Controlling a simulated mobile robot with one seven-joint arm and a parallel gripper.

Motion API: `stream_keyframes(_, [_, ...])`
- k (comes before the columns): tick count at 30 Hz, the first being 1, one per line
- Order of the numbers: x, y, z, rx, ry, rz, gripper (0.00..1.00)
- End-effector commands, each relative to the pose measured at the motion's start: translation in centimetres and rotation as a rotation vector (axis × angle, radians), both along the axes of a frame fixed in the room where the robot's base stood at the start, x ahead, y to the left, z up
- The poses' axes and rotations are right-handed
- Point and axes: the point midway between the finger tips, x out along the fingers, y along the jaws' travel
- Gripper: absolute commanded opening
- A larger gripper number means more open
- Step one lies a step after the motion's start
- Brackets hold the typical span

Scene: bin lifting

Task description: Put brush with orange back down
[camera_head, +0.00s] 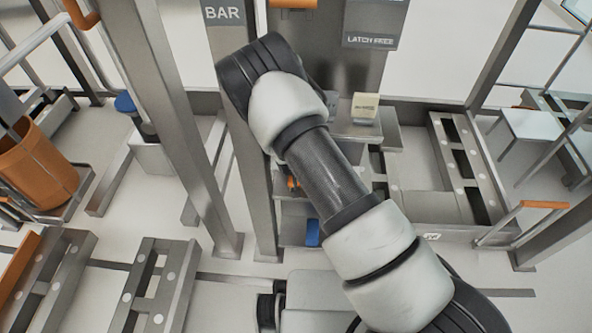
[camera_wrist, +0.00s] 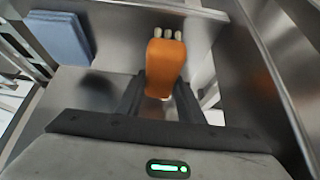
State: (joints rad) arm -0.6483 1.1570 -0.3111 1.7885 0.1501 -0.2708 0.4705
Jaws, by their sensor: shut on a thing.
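The brush with the orange back (camera_wrist: 166,66) is in the upper middle of the wrist view, with pale bristle tufts showing at its far end. My gripper (camera_wrist: 160,95) is shut on it, with one dark finger on each side. A grey metal surface lies behind the brush; I cannot tell whether the brush touches it. In the head view my arm hides the gripper. A small orange patch (camera_head: 292,183) shows beside the arm there and may be the brush.
A blue block (camera_wrist: 60,38) lies on the grey surface at upper left in the wrist view. In the head view, a pale yellow block (camera_head: 365,107) sits on a ledge right of my arm, and a grey post (camera_head: 245,150) stands close to its left.

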Motion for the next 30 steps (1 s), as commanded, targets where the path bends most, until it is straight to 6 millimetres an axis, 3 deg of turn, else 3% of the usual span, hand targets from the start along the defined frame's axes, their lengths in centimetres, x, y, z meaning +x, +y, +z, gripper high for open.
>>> stream_keyframes(1, [0.9,-0.1,-0.1,0.001,-0.003,-0.002,0.00])
stream_keyframes(4, [0.7,0.0,-1.4,-0.002,0.002,0.001,0.00])
stream_keyframes(17, [0.7,0.0,-2.0,0.000,0.000,0.000,0.00])
stream_keyframes(18, [0.7,0.0,-1.8,0.000,0.000,0.000,0.40])
stream_keyframes(20, [0.7,0.0,-1.8,0.000,0.000,0.000,0.50])
stream_keyframes(21, [0.7,0.0,-1.8,0.000,0.001,0.000,0.53])
stream_keyframes(30, [0.7,0.0,-1.6,0.000,0.000,0.000,0.53])
